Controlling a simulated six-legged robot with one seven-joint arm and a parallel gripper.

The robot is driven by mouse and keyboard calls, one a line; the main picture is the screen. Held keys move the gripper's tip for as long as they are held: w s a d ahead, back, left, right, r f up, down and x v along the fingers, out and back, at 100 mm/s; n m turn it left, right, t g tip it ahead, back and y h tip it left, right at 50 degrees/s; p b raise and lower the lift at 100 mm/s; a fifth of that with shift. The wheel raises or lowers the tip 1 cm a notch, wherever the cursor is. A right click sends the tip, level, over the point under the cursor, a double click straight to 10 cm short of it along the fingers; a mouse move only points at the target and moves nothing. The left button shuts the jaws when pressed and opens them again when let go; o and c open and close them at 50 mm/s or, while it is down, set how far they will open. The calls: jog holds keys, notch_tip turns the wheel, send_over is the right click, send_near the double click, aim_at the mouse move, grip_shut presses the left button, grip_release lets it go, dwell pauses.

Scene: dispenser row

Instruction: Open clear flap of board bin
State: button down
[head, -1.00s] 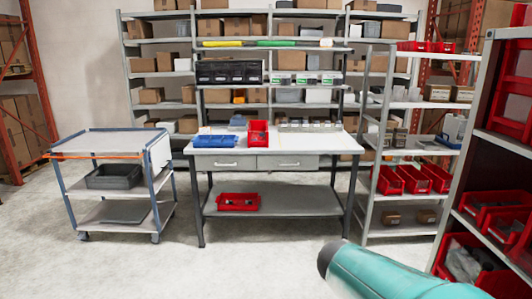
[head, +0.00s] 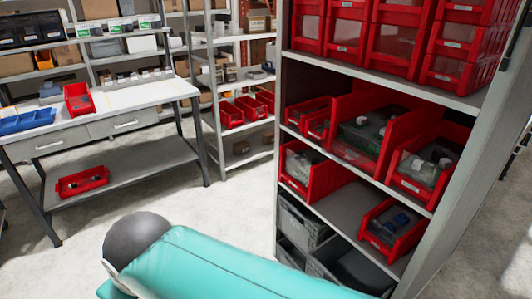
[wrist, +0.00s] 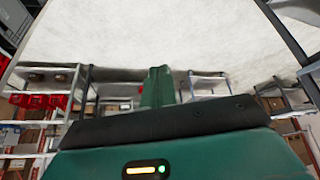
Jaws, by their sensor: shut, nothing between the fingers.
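Red bins with clear front flaps (head: 392,50) stand in a row on the upper shelf of the grey rack at the right of the head view. Their flaps look closed; their labels are too small to read, so I cannot tell which is the board bin. A larger open red bin (head: 352,152) below holds something dark and green. My gripper (wrist: 158,87) shows in the wrist view as green fingers together, empty, with no bin close to them. In the head view only my teal arm shows, low in front and left of the rack.
The grey rack (head: 461,160) also holds open red bins and, at the bottom, grey crates (head: 298,222). A workbench (head: 100,118) with a blue tray (head: 26,121) stands at the left. Pale floor (head: 225,215) is clear between bench and rack.

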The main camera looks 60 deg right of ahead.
jog(key=s+d+f+n+g+h, duration=0.1)
jog(key=d+f+g+h, duration=0.3)
jog(key=d, duration=0.7)
jog(key=n+g+h, duration=0.9)
jog(key=n+h, duration=0.3)
jog(key=h, duration=0.1)
send_near(343, 153)
jog(key=d, duration=0.1)
jog(key=d+f, duration=0.1)
jog(key=d, duration=0.1)
jog(key=d+f, duration=0.1)
jog(key=shift+s+d+f, duration=0.15)
jog(key=shift+s+d, duration=0.15)
jog(key=shift+d, duration=0.1)
